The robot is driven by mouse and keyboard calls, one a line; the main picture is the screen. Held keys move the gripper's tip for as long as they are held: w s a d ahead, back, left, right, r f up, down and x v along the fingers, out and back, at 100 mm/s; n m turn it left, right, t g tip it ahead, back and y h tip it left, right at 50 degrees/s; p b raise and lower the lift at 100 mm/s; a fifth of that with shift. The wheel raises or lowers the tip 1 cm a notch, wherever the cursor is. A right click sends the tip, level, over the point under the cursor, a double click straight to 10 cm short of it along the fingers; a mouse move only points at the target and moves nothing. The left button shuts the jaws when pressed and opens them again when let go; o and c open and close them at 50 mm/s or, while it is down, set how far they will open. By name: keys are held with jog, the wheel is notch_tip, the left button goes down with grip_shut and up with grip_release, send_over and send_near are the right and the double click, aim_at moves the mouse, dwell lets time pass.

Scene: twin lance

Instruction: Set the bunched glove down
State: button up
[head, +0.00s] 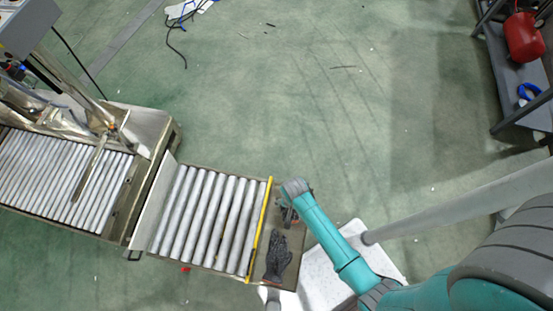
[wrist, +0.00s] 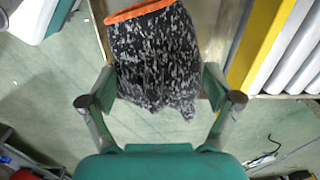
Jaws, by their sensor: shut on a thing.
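The bunched glove (wrist: 155,60) is dark grey speckled with white and has an orange cuff. In the wrist view it sits between the two fingers of my gripper (wrist: 158,88), which is shut on it from both sides. I cannot tell how high the held glove is.
The yellow bar (head: 260,228) edges the conveyor rollers (head: 207,217) on the left. A white surface (head: 322,284) stands close on the right of the plate. Open green floor (head: 270,110) lies beyond. A dark shelf (head: 513,75) with a red tank is at far right.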

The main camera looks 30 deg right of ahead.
jog(key=shift+s+f, duration=0.1)
jog(key=shift+f, duration=4.95)
jog(key=o, duration=0.8)
jog(key=shift+f, duration=0.1)
jog(key=shift+c, duration=0.2)
